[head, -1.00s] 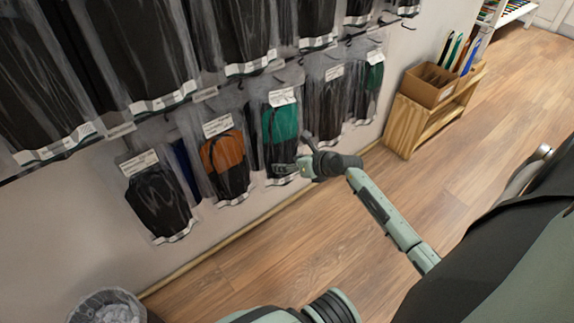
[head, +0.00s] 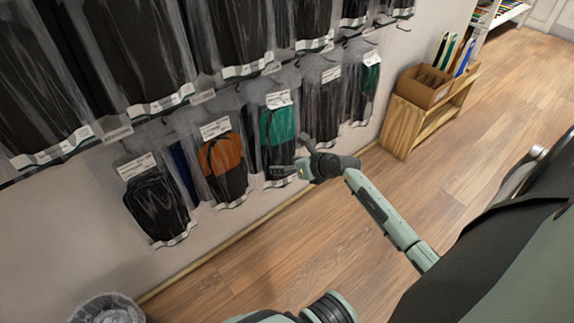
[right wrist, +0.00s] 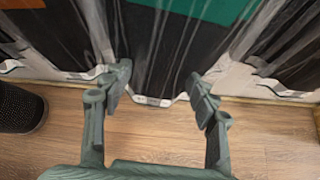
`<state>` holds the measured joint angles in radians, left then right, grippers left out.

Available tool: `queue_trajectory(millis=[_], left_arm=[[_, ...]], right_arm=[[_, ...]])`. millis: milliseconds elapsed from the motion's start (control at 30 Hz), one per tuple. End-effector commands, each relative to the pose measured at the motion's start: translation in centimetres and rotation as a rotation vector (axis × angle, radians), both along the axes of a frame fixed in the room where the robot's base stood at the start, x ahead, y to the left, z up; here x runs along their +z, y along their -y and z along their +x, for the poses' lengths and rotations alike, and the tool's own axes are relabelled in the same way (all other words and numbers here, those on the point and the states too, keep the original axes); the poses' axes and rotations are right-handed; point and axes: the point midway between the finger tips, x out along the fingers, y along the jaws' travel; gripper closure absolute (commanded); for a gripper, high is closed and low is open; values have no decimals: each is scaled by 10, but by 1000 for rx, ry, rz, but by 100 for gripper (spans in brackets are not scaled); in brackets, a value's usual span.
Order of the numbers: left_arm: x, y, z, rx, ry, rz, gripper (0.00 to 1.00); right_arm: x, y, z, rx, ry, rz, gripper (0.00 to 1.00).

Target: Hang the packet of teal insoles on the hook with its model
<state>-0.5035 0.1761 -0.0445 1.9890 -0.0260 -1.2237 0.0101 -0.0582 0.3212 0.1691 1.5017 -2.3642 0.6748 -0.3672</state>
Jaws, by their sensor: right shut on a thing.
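The packet of teal insoles (head: 278,126) is a clear bag with a white label, teal above and black below. It is upright against the wall in the lower row, between an orange-and-black packet (head: 222,158) and a black one (head: 327,105). My right gripper (head: 290,170) is shut on its lower part. In the right wrist view the fingers (right wrist: 160,95) stand on either side of the packet's black lower end (right wrist: 163,62). I cannot tell whether its top is on a hook. Another teal packet (head: 371,77) shows further right, partly covered. My left gripper is out of view.
Several black packets hang in the row above. A wooden shelf unit (head: 405,128) with a cardboard box (head: 425,88) stands by the wall at right. A bin (head: 105,308) is at the lower left. The wooden floor in front of the wall is clear.

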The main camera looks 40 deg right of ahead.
Motion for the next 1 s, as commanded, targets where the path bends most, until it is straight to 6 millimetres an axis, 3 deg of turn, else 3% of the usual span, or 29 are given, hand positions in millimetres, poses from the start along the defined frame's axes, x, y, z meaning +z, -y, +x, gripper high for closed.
queue_trajectory(millis=[367,400,600,1000], left_arm=[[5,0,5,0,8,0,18],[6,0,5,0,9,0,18],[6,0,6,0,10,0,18],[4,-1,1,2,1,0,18]], right_arm=[[-2,0,0,0,1,0,72],[-2,0,0,0,1,0,39],[-2,0,0,0,1,0,17],[2,1,-7,2,-2,-2,17]])
